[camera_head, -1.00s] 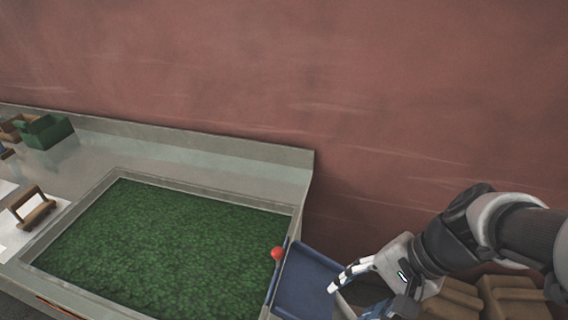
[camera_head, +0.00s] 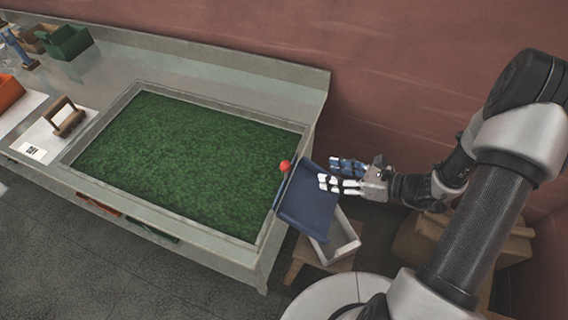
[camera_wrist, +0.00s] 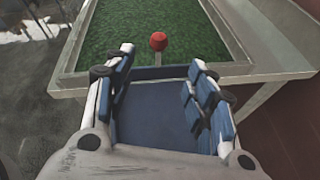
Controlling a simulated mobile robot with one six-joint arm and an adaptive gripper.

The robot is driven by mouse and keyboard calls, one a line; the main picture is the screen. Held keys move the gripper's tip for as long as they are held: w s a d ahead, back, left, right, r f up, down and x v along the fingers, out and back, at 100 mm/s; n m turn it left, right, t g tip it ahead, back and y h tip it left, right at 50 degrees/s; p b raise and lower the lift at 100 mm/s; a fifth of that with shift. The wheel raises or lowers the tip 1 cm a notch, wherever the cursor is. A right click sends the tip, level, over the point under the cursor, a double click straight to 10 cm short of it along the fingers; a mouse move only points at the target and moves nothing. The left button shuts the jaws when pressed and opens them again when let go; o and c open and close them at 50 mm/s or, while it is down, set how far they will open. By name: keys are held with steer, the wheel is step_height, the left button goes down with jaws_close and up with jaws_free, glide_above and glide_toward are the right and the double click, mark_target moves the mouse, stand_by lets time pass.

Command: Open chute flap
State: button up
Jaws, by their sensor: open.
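The red knob (camera_head: 285,165) of the chute flap stands at the right edge of the green-filled basin, at the top of the blue chute (camera_head: 305,200). In the wrist view the knob (camera_wrist: 159,41) sits on a short grey stem, ahead of and roughly centred between my fingertips. The flap itself is a thin strip under the knob, and little of it shows. The chute (camera_wrist: 160,105) looks empty. My gripper (camera_head: 325,170) is open and empty over the chute, with its fingers pointing at the knob and apart from it. In the wrist view my gripper (camera_wrist: 160,58) shows both fingers spread.
The basin of green material (camera_head: 185,155) is set into a grey bench. A white open box (camera_head: 345,240) stands on a wooden stool below the chute. Cardboard boxes (camera_head: 485,235) lie on the right by the red wall. A brown-handled item (camera_head: 70,120) stands left of the basin.

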mark_target(286, 165)
steer(key=b+x, duration=0.1)
steer(key=x, duration=1.5)
steer(key=shift+s, duration=0.1)
steer(key=shift+d, duration=0.1)
steer(key=shift+c, duration=0.5)
jaws_close()
